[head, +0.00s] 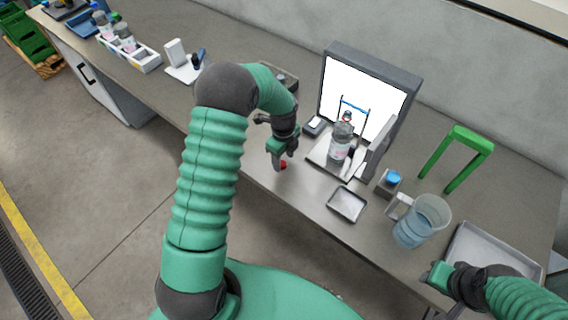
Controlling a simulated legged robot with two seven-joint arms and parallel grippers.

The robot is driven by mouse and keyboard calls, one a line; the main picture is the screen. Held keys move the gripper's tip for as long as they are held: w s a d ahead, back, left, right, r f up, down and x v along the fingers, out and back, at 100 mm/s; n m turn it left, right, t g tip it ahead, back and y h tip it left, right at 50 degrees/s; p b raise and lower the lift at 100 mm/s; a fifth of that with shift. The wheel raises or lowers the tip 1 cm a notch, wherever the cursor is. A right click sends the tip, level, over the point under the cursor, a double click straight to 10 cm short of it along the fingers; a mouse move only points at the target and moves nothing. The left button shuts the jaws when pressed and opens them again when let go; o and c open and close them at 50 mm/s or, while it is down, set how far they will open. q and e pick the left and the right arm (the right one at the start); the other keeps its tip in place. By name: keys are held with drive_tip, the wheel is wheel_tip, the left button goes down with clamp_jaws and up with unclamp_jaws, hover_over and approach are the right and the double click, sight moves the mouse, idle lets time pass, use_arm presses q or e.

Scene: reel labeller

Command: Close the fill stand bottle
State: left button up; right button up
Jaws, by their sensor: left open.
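The bottle (341,143), clear with a pale pink-white label, stands upright on a light plate in front of a bright panel. Its top is small in view, and I cannot tell whether it is capped. A blue cap-like piece (393,177) sits on a small grey block to the right of the bottle. My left gripper (277,156) points down over the front part of the bench, left of the bottle and apart from it; it is open. A small red thing (284,164) shows at its fingertips, partly hidden. My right gripper (441,274) is at the lower right, near the tray; its jaw opening is unclear.
The lit panel (398,98) has a grey frame. A small tray (347,204), a jug of bluish liquid (422,221), a large tray (482,246) and a green stand (456,157) occupy the right side. A white rack (130,56) with bottles stands far left.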

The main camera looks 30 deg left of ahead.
sight(282, 165)
use_arm(q)
drive_tip(key=shift+a+f, duration=0.25)
drive_tip(key=shift+f, duration=0.8)
drive_tip(key=shift+a+f, duration=0.15)
drive_tip(key=shift+a, duration=0.3)
drive_tip(key=shift+d, duration=0.45)
drive_tip(key=c, duration=0.7)
clamp_jaws()
drive_tip(key=shift+a, duration=0.2)
